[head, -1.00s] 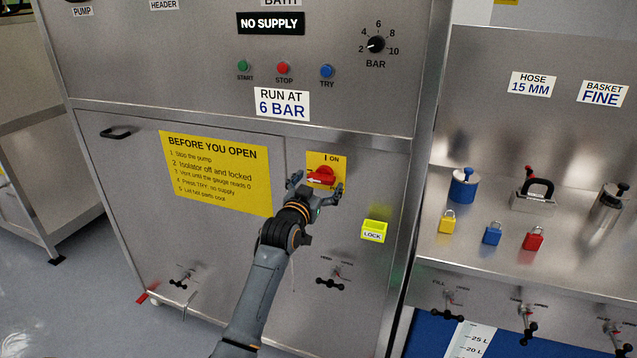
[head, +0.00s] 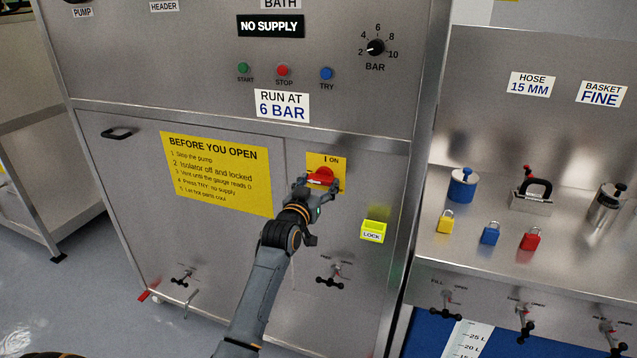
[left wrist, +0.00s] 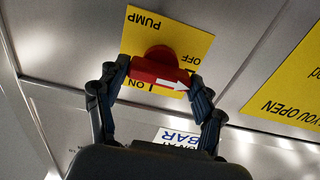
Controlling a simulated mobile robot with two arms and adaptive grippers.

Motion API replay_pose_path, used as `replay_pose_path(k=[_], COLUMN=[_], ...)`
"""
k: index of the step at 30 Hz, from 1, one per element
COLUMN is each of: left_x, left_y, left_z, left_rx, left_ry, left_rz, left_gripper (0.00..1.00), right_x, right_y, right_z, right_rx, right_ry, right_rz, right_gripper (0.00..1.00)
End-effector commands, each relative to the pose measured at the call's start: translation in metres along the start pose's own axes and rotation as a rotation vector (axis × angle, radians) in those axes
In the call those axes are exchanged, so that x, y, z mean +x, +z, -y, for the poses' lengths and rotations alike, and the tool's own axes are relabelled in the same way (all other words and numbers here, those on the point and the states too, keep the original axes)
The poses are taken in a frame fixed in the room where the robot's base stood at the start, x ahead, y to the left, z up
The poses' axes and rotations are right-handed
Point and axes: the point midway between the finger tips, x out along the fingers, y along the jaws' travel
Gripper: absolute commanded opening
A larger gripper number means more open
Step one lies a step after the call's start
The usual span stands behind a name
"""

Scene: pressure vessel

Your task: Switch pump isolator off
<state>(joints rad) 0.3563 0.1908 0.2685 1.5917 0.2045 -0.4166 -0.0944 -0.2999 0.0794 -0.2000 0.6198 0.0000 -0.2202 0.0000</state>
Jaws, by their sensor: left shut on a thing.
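The pump isolator is a red rotary handle (head: 321,176) on a yellow plate (head: 340,164) on the cabinet front. In the left wrist view the handle (left wrist: 158,70) appears upside down; its white arrow points right and slightly down, between the OFF and ON marks. My left gripper (head: 319,186) is at the plate, and in the left wrist view its fingers (left wrist: 160,85) are on either side of the handle, shut on its ends. The fingers hide part of the plate in the head view. My right gripper is not in view.
A yellow LOCK holder (head: 374,231) is right of the isolator. A yellow notice (head: 215,172) is at left. Yellow, blue and red padlocks (head: 531,239) stand on the right-hand bench. The display (head: 270,25) reads NO SUPPLY. Black-handled valves (head: 330,281) are below.

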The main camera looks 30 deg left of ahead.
Motion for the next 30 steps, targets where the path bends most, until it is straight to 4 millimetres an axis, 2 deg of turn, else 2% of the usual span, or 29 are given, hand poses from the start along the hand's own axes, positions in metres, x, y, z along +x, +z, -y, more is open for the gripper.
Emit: replay_pose_path(k=[1, 2, 5, 15, 19, 23, 30], left_x=[0.000, 0.000, 0.000, -0.001, -0.008, -0.026, -0.074], left_y=[0.000, 0.000, 0.000, 0.000, 0.002, 0.002, 0.002], left_z=[0.000, 0.000, -0.001, 0.000, 0.000, 0.000, 0.000], left_rx=[-0.007, -0.007, -0.006, -0.002, -0.002, -0.002, -0.002], left_ry=[0.001, 0.001, 0.001, 0.001, 0.001, 0.000, 0.001], left_rz=[-0.001, -0.001, 0.000, 0.000, 0.001, 0.002, 0.001], left_gripper=[0.36, 0.72, 0.91, 0.91, 0.91, 0.91, 0.91], right_x=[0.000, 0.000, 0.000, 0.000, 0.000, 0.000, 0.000], right_y=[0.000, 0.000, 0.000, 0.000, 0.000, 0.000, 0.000], right_z=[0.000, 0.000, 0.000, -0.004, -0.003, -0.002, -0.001], right_rx=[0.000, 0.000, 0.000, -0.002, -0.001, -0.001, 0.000], right_ry=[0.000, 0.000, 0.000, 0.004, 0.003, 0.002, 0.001], right_rz=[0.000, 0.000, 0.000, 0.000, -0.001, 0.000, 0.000], right_gripper=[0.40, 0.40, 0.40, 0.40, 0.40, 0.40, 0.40])
